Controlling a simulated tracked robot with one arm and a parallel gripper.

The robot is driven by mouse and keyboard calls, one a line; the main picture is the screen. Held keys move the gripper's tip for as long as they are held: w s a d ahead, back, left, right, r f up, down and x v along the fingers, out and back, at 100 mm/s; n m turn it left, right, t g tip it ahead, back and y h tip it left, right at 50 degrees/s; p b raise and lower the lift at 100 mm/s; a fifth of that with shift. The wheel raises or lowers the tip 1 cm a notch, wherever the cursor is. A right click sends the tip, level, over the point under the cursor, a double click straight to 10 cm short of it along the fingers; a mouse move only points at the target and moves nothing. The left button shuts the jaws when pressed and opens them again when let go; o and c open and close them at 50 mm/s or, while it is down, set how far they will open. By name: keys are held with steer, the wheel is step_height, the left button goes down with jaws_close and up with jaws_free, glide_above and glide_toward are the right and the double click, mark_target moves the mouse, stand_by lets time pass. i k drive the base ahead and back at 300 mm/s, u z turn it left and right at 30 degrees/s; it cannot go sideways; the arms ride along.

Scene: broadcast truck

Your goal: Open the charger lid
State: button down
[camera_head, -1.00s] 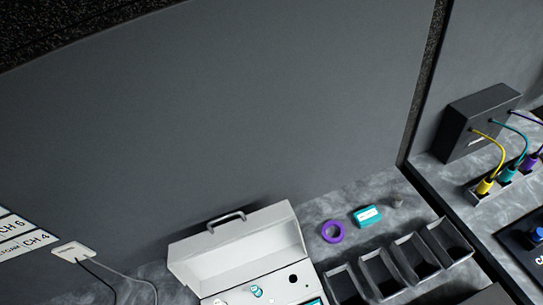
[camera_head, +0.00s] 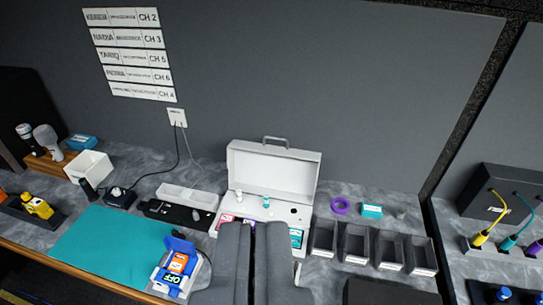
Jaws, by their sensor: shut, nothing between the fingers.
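A white case (camera_head: 222,218), apparently the charger, stands at the back of the grey bench. Its lid (camera_head: 272,170) stands raised at the back, tilted open, with a grey handle on its top edge. The case's panel shows a white knob, a teal-and-white knob, a dark round hole, and pink and teal packs at its front. My gripper (camera_head: 254,226) is shut and empty, two dark fingers side by side. It shows in front of the case and hides the middle of its front. I cannot tell whether it touches the case.
Dark bins (camera_head: 356,243), a purple ring (camera_head: 340,205) and a teal box (camera_head: 372,211) are right of the case. To the left are a white tray (camera_head: 191,195), a teal mat (camera_head: 100,245) and a blue-and-orange device (camera_head: 176,265). A cable hangs from a wall plate (camera_head: 176,117).

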mark_target(287, 174)
steer(key=u, duration=0.6)
steer(key=i, duration=1.5)
steer(key=z, duration=0.6)
